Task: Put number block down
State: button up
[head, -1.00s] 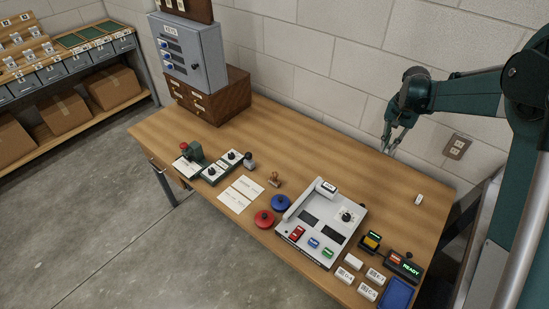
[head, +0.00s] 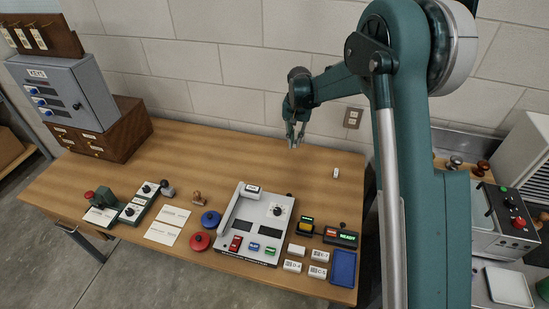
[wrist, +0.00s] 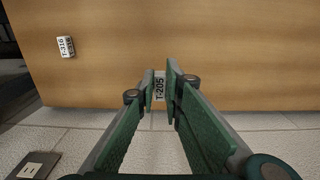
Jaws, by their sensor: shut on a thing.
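My gripper (head: 293,145) is above the back part of the wooden table, near the wall. In the wrist view its green fingers (wrist: 159,85) are shut on a small white number block (wrist: 159,92) marked T-205. The block is between the fingertips, with bare table beyond it. The head view is too small to show this block clearly. A second white number block (wrist: 65,46), marked T-316, lies on the table apart from my gripper. It also shows in the head view (head: 336,173), to the right of my gripper.
A grey console (head: 255,222) stands at the table's front middle. Right of it are a lit READY panel (head: 340,238), several white labelled blocks (head: 292,266) and a blue tray (head: 343,268). A key cabinet (head: 67,92) stands at the left. The table's back middle (head: 210,150) is clear.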

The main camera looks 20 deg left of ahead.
send_over(294, 162)
jog(key=shift+a+f+b, duration=0.15)
jog(key=shift+f+b, duration=0.2)
jog(key=shift+f, duration=2.55)
jog(key=shift+f, duration=1.85)
jog(key=shift+f+b, duration=0.2)
jog(key=shift+b, duration=0.2)
jog(key=o, duration=0.8)
jog(key=shift+c, duration=0.2)
jog(key=shift+r, duration=0.15)
notch_tip(294, 162, up, 12)
jog(key=shift+r+p, duration=0.1)
jog(key=shift+p, duration=0.85)
